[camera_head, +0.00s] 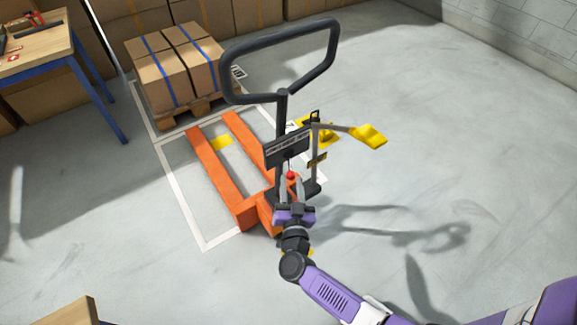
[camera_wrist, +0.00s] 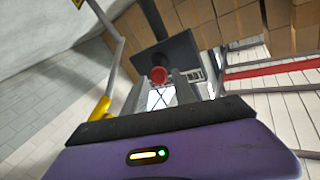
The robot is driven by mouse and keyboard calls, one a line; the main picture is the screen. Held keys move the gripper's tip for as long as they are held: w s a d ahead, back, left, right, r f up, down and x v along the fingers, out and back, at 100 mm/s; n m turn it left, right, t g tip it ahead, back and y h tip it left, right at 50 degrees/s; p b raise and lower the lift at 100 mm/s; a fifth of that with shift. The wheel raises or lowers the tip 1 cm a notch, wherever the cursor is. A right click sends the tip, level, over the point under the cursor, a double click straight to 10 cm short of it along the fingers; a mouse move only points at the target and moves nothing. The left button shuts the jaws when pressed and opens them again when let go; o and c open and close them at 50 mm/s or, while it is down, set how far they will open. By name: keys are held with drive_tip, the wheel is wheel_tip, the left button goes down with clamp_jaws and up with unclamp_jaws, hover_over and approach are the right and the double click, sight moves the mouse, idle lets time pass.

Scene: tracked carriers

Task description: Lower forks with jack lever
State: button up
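The pallet jack stands on the floor with two orange forks (camera_head: 212,178), a black loop handle (camera_head: 283,62) and a black upright mast. A small red knob (camera_head: 291,175), likely the jack lever's end, sits low on the front of the mast below a dark label plate (camera_head: 287,148). My gripper (camera_head: 291,181) is at the knob, its grey fingers apart on either side. In the wrist view the red knob (camera_wrist: 160,75) shows between the fingertips, with gaps beside it. I cannot tell whether either finger touches it. The lever's stem is mostly hidden.
A yellow pedal (camera_head: 369,136) on a grey arm sticks out right of the mast. Cartons (camera_head: 172,75) on a wooden pallet stand beyond the fork tips. A blue-legged workbench (camera_head: 38,50) is at the upper left. The floor to the right is clear.

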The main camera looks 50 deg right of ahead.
sight(291, 170)
drive_tip(key=x, duration=0.7)
drive_tip(key=shift+d+b, duration=0.15)
drive_tip(key=shift+b, duration=0.25)
drive_tip(key=shift+c, duration=0.4)
clamp_jaws()
drive_tip(key=shift+s, duration=0.1)
idle(0.5)
